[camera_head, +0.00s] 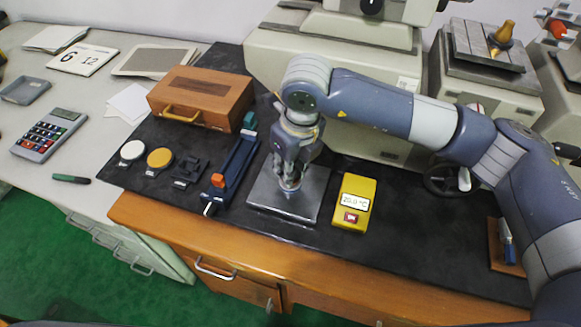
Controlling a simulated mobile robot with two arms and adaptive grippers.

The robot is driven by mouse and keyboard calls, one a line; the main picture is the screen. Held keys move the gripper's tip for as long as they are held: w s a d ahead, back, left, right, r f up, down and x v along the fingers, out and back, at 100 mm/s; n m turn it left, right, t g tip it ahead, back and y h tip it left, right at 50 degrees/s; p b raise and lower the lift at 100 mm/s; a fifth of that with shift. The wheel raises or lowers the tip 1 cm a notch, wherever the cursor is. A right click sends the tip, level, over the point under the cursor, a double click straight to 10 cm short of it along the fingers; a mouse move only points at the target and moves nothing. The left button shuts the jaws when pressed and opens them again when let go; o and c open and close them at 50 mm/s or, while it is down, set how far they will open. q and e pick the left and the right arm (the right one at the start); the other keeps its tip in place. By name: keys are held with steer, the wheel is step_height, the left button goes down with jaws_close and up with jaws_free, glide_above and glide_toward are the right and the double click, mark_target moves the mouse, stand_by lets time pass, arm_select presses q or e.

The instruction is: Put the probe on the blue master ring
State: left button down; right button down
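My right arm comes in from the right and its gripper (289,183) points down over a grey metal plate (262,196). The fingers are close together near the plate; whether they hold something is too small to tell. A yellow instrument (355,202) with a display reading about 20.0 °C stands just right of the plate. A slim blue and grey piece (507,247), possibly the probe, rests at a wooden holder (495,246) at the far right. I cannot make out a blue master ring; the gripper may hide it. My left gripper is not in view.
A blue bench gauge (235,165) with an orange block lies left of the plate. White (132,150) and yellow (159,158) discs and a wooden case (202,96) are further left. Large beige machines (335,75) stand behind.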

steer(key=shift+f+b, duration=0.3)
steer(key=shift+b, duration=0.1)
stand_by(0.8)
steer(key=c, duration=1.4)
jaws_free()
steer(key=shift+r, duration=0.1)
steer(key=shift+r+p, duration=1.8)
steer(key=shift+r, duration=2.4)
